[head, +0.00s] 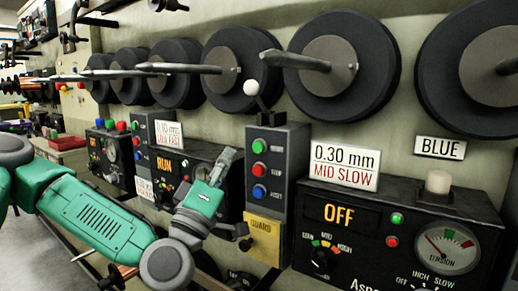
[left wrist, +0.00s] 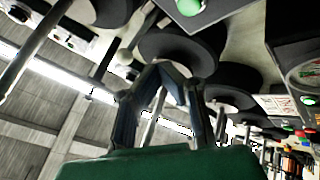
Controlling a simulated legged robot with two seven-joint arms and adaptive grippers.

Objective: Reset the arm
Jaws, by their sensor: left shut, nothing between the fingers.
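My left arm comes in from the left in the head view, green and grey. Its left gripper (head: 226,160) points up and to the right, in front of the dark machine with the RUN display (head: 165,164). The gripper is shut and empty. In the left wrist view the gripper's fingers (left wrist: 165,75) come together, with dark spools (left wrist: 180,48) behind them. Nothing is held, and I see no contact with the panels. My right gripper is not in view.
Large dark spools (head: 342,68) on spindles line the wall. A grey button post (head: 276,170) with a white-knobbed lever (head: 251,88) and a yellow GUARD box (head: 262,238) stand right of the gripper. A control box reading OFF (head: 338,214) with a gauge (head: 447,250) is at right. Open floor (head: 45,260) lies lower left.

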